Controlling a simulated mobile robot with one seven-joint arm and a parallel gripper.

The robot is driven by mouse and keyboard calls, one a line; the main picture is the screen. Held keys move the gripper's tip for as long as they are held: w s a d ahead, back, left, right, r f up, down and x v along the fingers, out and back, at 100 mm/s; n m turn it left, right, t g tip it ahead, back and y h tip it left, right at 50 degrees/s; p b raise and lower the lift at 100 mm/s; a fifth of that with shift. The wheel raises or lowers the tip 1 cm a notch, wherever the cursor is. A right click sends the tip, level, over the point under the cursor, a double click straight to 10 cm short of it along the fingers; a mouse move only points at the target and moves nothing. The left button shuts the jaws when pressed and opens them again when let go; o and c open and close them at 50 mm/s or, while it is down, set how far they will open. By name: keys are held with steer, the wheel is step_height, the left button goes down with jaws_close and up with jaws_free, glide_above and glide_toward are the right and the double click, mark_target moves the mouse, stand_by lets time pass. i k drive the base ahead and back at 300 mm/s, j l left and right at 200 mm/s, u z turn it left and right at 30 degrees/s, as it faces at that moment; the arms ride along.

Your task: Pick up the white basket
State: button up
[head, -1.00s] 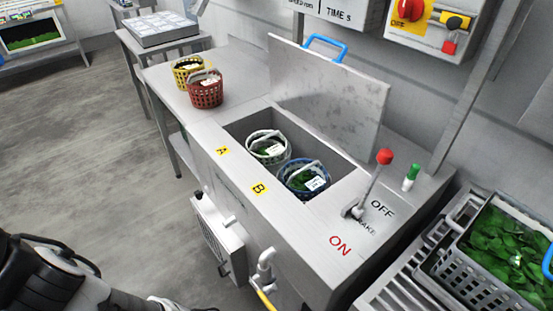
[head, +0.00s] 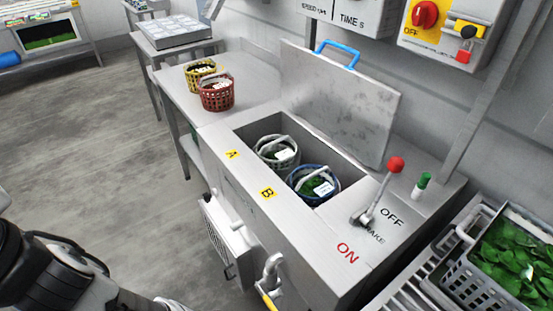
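The white basket (head: 264,152) stands in the open well of the steel washer, at the left end near label A. It holds greens, has a white tag (head: 284,154), and its handle arches over the top. A blue basket (head: 331,196) with greens and a white tag stands close beside it, to the right near label B. My arm shows at the lower left corner of the head view. My gripper is not visible in this frame.
The washer's lid (head: 342,100) stands raised behind the well. A red-knobbed lever (head: 395,165) rises at the right. Red (head: 217,94) and yellow (head: 194,76) baskets stand on the left counter. A grey crate of greens (head: 457,276) sits at lower right. Open floor lies left.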

mark_target(282, 160)
steer(key=i+j+z, duration=0.15)
steer(key=j, duration=0.3)
steer(key=i+j+z, duration=0.1)
steer(key=j, duration=0.4)
steer(key=i+j+z, duration=0.15)
steer(key=j, duration=0.35)
steer(key=i+j+z, duration=0.15)
steer(key=j, duration=0.35)
steer(key=i+j+z, duration=0.1)
steer(key=j, duration=0.25)
steer(key=i+j+z, duration=0.1)
steer(key=i+j, duration=0.25)
steer(key=i, duration=0.1)
